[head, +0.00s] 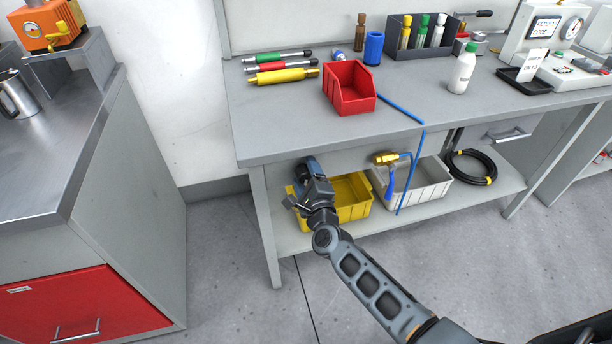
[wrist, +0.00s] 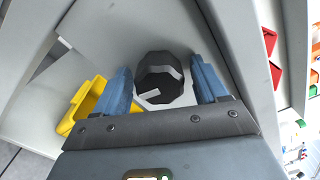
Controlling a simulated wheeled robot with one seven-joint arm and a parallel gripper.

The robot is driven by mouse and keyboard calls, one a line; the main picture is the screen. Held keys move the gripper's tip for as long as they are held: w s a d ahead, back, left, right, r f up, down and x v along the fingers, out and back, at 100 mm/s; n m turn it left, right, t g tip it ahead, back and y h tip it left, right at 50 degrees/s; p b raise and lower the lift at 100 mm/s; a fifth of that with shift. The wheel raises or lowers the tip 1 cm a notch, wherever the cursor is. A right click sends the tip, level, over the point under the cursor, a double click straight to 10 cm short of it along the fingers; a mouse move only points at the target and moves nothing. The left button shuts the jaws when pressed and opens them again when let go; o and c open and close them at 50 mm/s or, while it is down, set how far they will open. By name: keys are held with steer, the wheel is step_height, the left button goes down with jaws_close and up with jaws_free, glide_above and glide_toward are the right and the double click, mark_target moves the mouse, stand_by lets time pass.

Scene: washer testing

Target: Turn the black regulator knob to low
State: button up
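The black regulator knob (wrist: 160,78) shows in the wrist view, on a grey surface with a paler patch around its lower right. A white mark lies at the knob's lower left edge; I cannot read a setting from it. My gripper (wrist: 160,67) is open, with one blue finger on each side of the knob and visible gaps between. How deep the fingers reach around it is unclear. In the head view my gripper (head: 305,183) is at the workbench's front left, below the top. I cannot make out the knob there.
The grey workbench (head: 285,139) overhangs my gripper. A yellow bin (head: 352,202) is close beside it on the lower shelf, with a grey bin (head: 430,192) and a black coiled hose (head: 470,167) to the right. A red bin (head: 349,98) stands on top.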

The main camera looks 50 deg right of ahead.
steer(key=c, duration=0.9)
steer(key=shift+n, duration=0.3)
steer(key=shift+c, duration=0.2)
steer(key=n+p, duration=0.2)
steer(key=n, duration=0.1)
steer(key=shift+s+d+r+n, duration=0.1)
steer(key=shift+n, duration=0.3)
steer(key=n+p, duration=0.2)
steer(key=n, duration=0.3)
steer(key=n+p, duration=0.2)
steer(key=n, duration=0.2)
steer(key=shift+r+n, duration=0.15)
steer(key=shift+n, duration=0.25)
steer(key=n+p, duration=0.2)
steer(key=n, duration=0.3)
steer(key=shift+n, duration=0.3)
steer(key=o, duration=1)
steer(key=shift+a, duration=0.25)
